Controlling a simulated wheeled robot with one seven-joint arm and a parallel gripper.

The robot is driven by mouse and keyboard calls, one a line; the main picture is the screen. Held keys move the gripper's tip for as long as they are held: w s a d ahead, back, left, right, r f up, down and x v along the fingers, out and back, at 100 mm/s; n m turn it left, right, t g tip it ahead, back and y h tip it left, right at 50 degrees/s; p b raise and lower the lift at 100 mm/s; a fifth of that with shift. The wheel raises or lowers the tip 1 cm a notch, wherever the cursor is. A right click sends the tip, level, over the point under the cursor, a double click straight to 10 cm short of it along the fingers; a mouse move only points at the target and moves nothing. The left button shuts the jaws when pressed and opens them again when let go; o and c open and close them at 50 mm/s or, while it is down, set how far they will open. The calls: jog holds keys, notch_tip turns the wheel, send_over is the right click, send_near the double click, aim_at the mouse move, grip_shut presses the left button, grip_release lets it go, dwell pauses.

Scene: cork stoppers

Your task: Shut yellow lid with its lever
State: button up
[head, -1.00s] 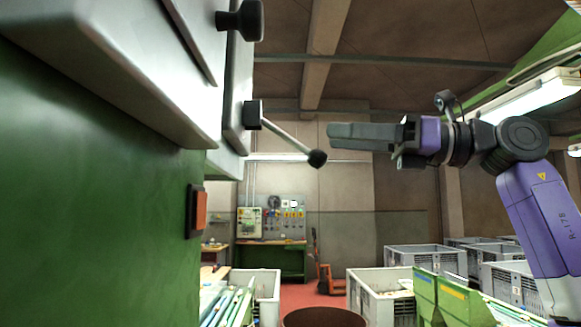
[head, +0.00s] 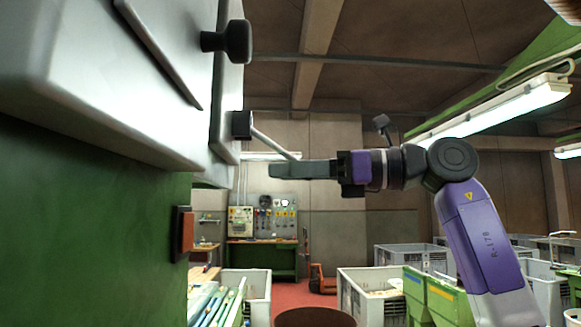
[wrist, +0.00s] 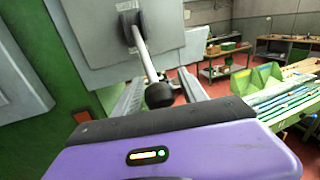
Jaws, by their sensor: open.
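The lever has a black pivot block (head: 242,124), a thin metal rod (head: 272,140) slanting down to the right, and a black ball knob (wrist: 159,95). Its pivot sits on a grey plate (head: 229,85) at the side of the machine; I see no yellow on this plate. My gripper (head: 271,171) is open and points left at the lever's free end. In the head view its fingers hide the knob. In the wrist view the knob lies between the two spread fingers, near the palm; whether it touches them I cannot tell.
A second black knob (head: 228,41) sticks out above the lever. The grey machine housing (head: 110,75) and green body (head: 90,240) fill the left, with an orange switch (head: 184,233). Grey crates (head: 365,295) and green bins (head: 428,290) stand below my arm.

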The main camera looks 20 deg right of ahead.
jog(key=shift+a, duration=0.1)
grip_shut()
dwell(1.4)
